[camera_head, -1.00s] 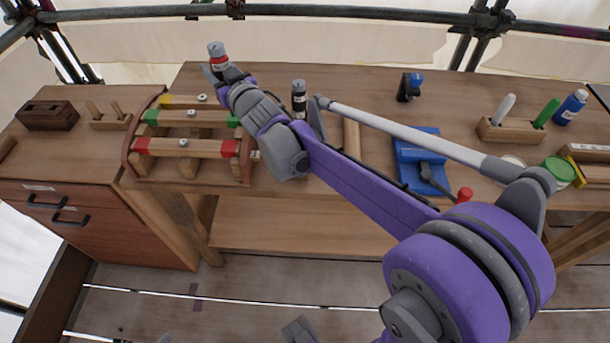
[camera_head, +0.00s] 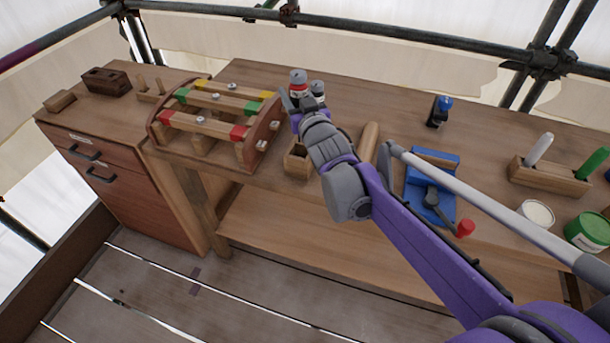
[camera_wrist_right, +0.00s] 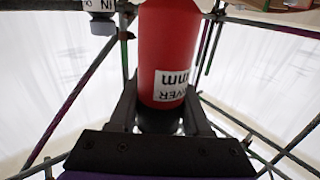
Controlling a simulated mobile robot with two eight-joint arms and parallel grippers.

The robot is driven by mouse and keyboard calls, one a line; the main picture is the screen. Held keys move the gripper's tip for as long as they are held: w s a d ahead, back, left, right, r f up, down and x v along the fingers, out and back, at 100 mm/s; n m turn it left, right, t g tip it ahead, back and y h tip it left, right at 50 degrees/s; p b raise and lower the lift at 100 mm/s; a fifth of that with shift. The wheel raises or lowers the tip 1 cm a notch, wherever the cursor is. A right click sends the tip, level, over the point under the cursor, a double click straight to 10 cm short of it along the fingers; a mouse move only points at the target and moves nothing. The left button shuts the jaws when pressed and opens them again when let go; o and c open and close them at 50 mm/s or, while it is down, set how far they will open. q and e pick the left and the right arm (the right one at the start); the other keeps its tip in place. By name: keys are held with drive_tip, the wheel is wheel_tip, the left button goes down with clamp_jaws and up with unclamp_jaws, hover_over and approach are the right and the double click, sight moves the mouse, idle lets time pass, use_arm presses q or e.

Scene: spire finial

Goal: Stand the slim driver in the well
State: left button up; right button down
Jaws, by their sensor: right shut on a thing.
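A red driver with a white label (camera_wrist_right: 168,50) stands upright between the fingers of my right gripper (camera_wrist_right: 160,108), which is shut on it. In the head view the driver (camera_head: 298,77) shows a grey top and a red band, held above the bench. A second dark bottle-like piece with a grey cap (camera_head: 318,88) shows close behind it; its white label (camera_wrist_right: 100,6) shows at the top left of the wrist view. A small wooden box with an open top (camera_head: 297,161), perhaps the well, is on the bench below and left of my forearm. My left gripper is not in view.
A wooden frame with green, yellow and red bars (camera_head: 213,118) stands to the left. A blue fixture with a red knob (camera_head: 431,190) and a wooden holder with markers (camera_head: 548,180) are to the right. A wooden cylinder (camera_head: 368,142) lies behind my arm.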

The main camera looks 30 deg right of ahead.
wheel_tip(320, 180, down, 6)
drive_tip(key=shift+f+b, duration=0.1)
drive_tip(key=shift+b, duration=0.8)
drive_tip(key=shift+f+b, duration=0.55)
drive_tip(key=shift+f, duration=1.45)
drive_tip(key=shift+f, duration=0.15)
drive_tip(key=shift+c, duration=1.8)
unclamp_jaws()
